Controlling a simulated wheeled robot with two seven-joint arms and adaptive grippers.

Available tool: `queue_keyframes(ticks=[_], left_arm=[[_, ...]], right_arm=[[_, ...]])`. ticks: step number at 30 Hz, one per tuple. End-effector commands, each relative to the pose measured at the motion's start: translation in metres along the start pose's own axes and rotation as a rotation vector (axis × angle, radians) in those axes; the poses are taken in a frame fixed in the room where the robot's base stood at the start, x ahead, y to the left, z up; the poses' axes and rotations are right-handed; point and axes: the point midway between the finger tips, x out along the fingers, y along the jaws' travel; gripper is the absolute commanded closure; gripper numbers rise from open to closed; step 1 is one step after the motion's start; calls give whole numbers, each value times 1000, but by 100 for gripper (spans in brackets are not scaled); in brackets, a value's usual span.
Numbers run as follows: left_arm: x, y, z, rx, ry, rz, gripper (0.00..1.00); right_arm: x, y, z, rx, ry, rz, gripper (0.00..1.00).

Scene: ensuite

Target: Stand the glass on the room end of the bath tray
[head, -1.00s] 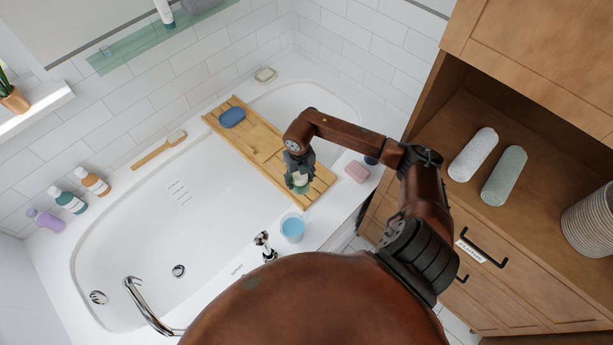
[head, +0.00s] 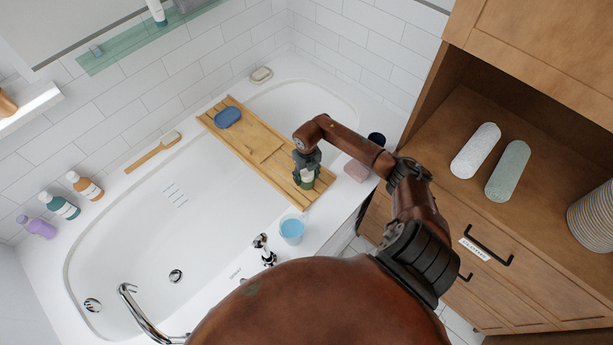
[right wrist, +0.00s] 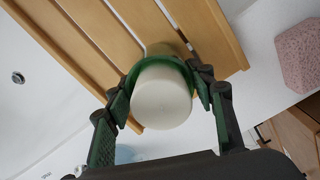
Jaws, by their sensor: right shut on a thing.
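The wooden bath tray (head: 258,142) lies across the white bathtub, its room end at the lower right. A clear tumbler with blue in it (head: 292,230) stands on the near bath rim, just below the tray's room end. My right gripper (head: 306,179) is over that end, shut on a pale cylinder with green around it (head: 308,175). In the right wrist view the pale round end (right wrist: 161,98) sits between the fingers (right wrist: 165,95), above the slats (right wrist: 105,45). Whether its base touches the slats is hidden. My left gripper is out of view.
A blue oval dish (head: 228,117) sits on the tray's wall end. A pink block (head: 356,170) and a dark blue cup (head: 376,139) are on the rim right of the tray. The tap (head: 263,248) stands left of the tumbler. A wooden cabinet (head: 480,210) is at the right.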

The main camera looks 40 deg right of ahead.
Motion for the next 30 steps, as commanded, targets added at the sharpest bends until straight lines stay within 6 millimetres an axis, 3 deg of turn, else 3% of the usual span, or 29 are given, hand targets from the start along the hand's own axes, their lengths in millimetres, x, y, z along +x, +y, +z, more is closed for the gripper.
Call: queue_keyframes(ticks=[8,9,16,25,30], left_arm=[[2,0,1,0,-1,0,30],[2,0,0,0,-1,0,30],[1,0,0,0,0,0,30],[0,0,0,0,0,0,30],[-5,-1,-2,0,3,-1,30]], right_arm=[[1,0,1,0,-2,0,77],[2,0,0,1,-1,0,49],[1,0,0,1,-1,0,33],[0,0,0,0,-1,0,33],[-19,-1,2,0,-5,-1,33]])
